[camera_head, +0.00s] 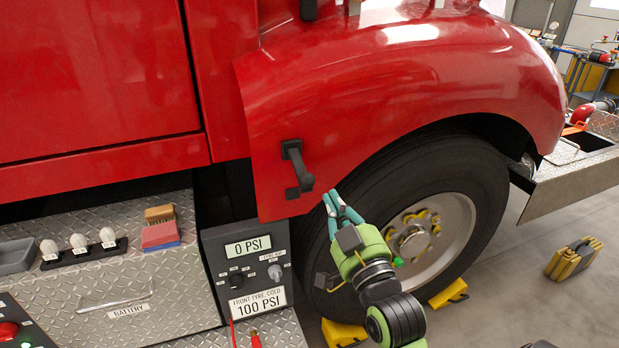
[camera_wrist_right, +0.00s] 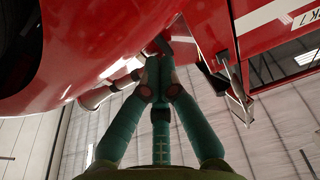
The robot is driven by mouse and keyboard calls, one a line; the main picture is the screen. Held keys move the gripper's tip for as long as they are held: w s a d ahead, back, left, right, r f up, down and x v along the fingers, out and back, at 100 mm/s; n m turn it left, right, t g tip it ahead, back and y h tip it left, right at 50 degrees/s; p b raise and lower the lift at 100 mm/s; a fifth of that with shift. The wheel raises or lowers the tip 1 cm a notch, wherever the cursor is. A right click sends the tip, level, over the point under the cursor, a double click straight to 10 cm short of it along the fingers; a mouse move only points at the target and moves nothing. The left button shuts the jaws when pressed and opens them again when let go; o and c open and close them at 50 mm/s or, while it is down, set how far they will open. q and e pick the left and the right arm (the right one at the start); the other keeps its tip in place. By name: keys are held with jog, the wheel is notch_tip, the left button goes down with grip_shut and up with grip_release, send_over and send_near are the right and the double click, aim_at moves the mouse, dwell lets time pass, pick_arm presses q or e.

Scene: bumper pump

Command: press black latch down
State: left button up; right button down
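The black latch (camera_head: 298,166) is a bar-shaped handle on the red fender panel, left of the front wheel. In the wrist view the fingertips (camera_wrist_right: 158,62) meet, with nothing clearly held. A dark part lies just beyond the tips there; I cannot tell whether it is the latch. My left gripper is not in view.
The tyre (camera_head: 480,175) is close behind my right gripper, with yellow chocks (camera_head: 448,293) below. A pressure panel (camera_head: 249,270) reading 0 PSI stands lower left. The battery shelf (camera_head: 150,275) is farther left.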

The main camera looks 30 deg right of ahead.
jog(key=shift+w+b, duration=1)
jog(key=shift+b, duration=0.9)
notch_tip(320, 180, up, 2)
jog(key=r+p, duration=0.1)
jog(key=p, duration=0.2)
send_over(311, 179)
jog(key=s+a, duration=0.2)
jog(key=s, duration=0.2)
jog(key=f, duration=0.1)
jog(key=w+f, duration=0.1)
jog(key=f, duration=0.1)
jog(key=shift+w+d+f, duration=0.2)
jog(key=shift+w+f, duration=0.2)
jog(key=shift+f, duration=0.35)
